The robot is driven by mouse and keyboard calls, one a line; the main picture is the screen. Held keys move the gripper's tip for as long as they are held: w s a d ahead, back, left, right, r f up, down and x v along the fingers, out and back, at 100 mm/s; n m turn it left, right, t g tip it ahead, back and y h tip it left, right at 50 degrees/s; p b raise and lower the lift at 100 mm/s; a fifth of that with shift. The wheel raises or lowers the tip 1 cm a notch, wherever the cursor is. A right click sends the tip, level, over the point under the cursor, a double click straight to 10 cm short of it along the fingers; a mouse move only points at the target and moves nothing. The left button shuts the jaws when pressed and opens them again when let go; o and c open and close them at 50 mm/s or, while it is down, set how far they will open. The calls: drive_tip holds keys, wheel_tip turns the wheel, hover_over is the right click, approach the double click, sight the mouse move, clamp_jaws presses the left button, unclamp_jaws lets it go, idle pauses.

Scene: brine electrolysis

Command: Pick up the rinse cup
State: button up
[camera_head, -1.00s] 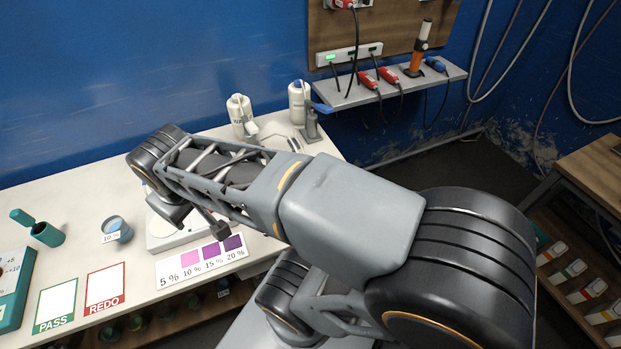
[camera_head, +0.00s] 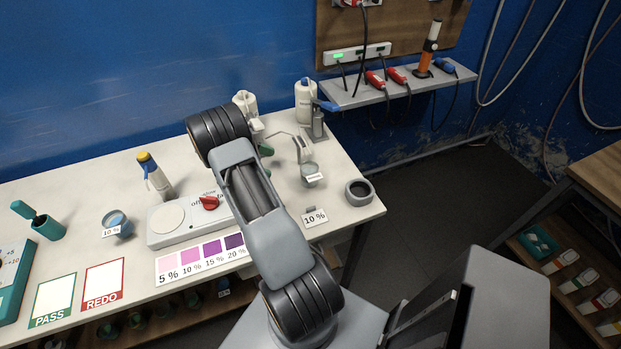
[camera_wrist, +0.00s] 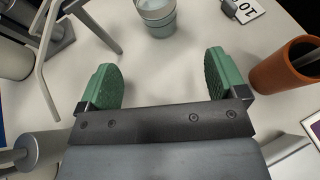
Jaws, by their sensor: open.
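No readable label marks the rinse cup, so I cannot tell which cup it is. A small grey-blue cup (camera_head: 311,173) with a white tag stands on the bench below a metal clamp. A grey-blue cup, likely the same one, is ahead of my gripper in the wrist view (camera_wrist: 157,16), cut by the top edge. A dark grey round cup (camera_head: 359,192) stands near the bench's right corner. An orange-brown cup (camera_wrist: 289,66) stands right of my gripper. My gripper (camera_wrist: 165,80) is open and empty, its green pads apart; in the head view it is mostly hidden behind my arm.
A "10 %" card (camera_head: 315,218) lies at the front edge. A metal stand (camera_head: 316,122) and white bottles (camera_head: 304,101) are behind. A stirrer plate with a red knob (camera_head: 209,203) and a blue "10 %" cup (camera_head: 115,222) are to the left.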

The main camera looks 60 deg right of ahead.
sight(308, 175)
drive_tip(key=p+x, duration=0.2)
drive_tip(key=x, duration=0.6)
drive_tip(key=shift+d+f, duration=0.1)
drive_tip(key=shift+d, duration=0.15)
drive_tip(key=shift+p+x, duration=1.5)
drive_tip(key=shift+x, duration=1.75)
drive_tip(key=shift+f, duration=0.15)
drive_tip(key=c, duration=1.2)
drive_tip(key=shift+r, duration=0.2)
